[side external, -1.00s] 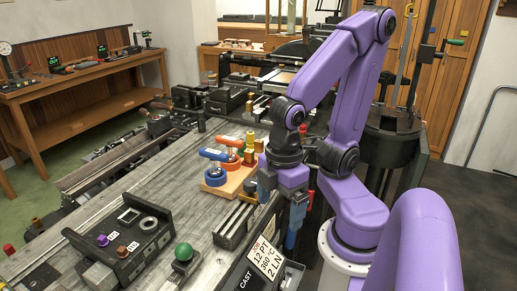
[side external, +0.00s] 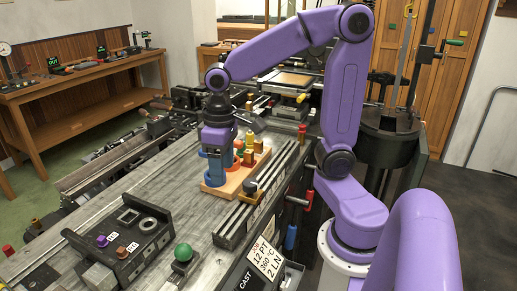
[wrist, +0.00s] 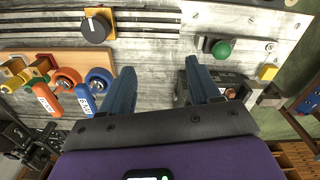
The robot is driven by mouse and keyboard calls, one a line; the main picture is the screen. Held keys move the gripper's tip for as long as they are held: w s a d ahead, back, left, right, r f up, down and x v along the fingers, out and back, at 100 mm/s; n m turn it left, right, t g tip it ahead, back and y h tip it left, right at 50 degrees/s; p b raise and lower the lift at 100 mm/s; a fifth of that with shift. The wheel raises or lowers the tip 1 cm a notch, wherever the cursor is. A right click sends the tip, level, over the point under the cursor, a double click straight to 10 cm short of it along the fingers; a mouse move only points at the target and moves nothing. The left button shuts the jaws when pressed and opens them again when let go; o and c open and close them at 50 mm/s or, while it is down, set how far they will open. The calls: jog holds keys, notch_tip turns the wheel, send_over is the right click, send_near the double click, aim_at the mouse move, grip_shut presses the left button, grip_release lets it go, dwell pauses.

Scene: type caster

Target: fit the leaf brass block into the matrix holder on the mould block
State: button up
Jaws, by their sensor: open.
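Brass-coloured blocks (side external: 257,145) stand at the back right of a wooden tray (side external: 236,186); which one bears a leaf is too small to tell. Brass pieces (wrist: 14,72) also show at the left edge of the wrist view. My gripper (side external: 216,180) points down at the tray's left side in the side view, hiding part of the blue and orange tools. In the wrist view my gripper (wrist: 160,75) is open, with nothing between its fingers, and the tray lies left of it. I cannot pick out the matrix holder or mould block with certainty.
A blue-handled tool (wrist: 86,98) and an orange-handled tool (wrist: 47,98) stand beside the brass pieces. A slotted rail with a black knob (wrist: 97,28) runs beside the tray. A green ball knob (side external: 183,252) and dark fixture (side external: 122,240) stand nearer the camera. Bare bench lies between fixture and tray.

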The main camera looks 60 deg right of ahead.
jog(key=w+d+r+m, duration=0.2)
jog(key=w+d+m, duration=0.4)
jog(key=w+d, duration=0.1)
jog(key=r+m, duration=0.1)
jog(key=m, duration=1.4)
send_over(259, 141)
jog(key=f, duration=1.1)
jog(key=shift+w+a, duration=0.15)
jog(key=shift+w, duration=0.2)
jog(key=shift+s+f, duration=0.15)
jog(key=shift+f, duration=1.2)
jog(key=shift+s+f, duration=0.1)
jog(key=shift+f, duration=1.25)
grip_shut()
